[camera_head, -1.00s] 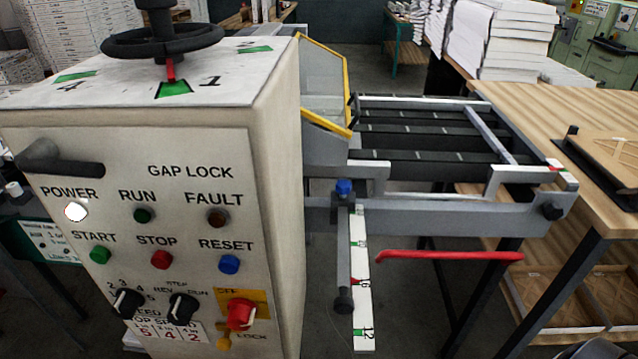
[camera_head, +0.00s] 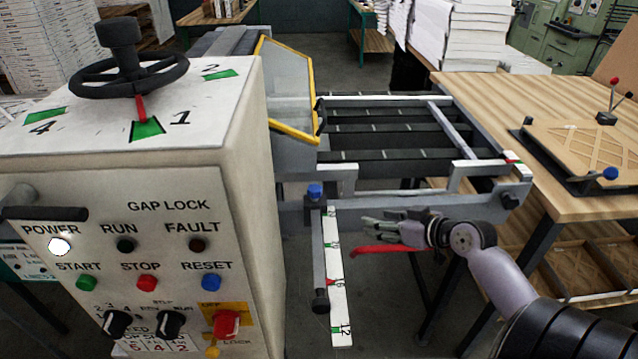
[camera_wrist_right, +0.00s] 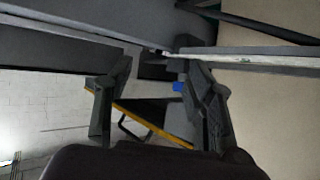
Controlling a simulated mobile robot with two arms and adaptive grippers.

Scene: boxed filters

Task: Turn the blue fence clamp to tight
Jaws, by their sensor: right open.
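The blue fence clamp (camera_head: 315,191) is a small blue knob on top of the dark block at the head of the white scale, at the machine's front rail. In the right wrist view the blue clamp (camera_wrist_right: 179,87) shows between the fingers, close to the right-hand one. My right gripper (camera_head: 372,228) is open and empty, to the right of the clamp and a little lower in the head view, apart from it. It also shows in the right wrist view (camera_wrist_right: 155,95). My left gripper is not in view.
The white scale (camera_head: 337,290) sticks out toward me, with a black knob (camera_head: 320,302) beside it. A red bar (camera_head: 385,250) shows just below my right gripper. The control cabinet (camera_head: 140,240) stands left. A wooden table (camera_head: 490,100) stands right.

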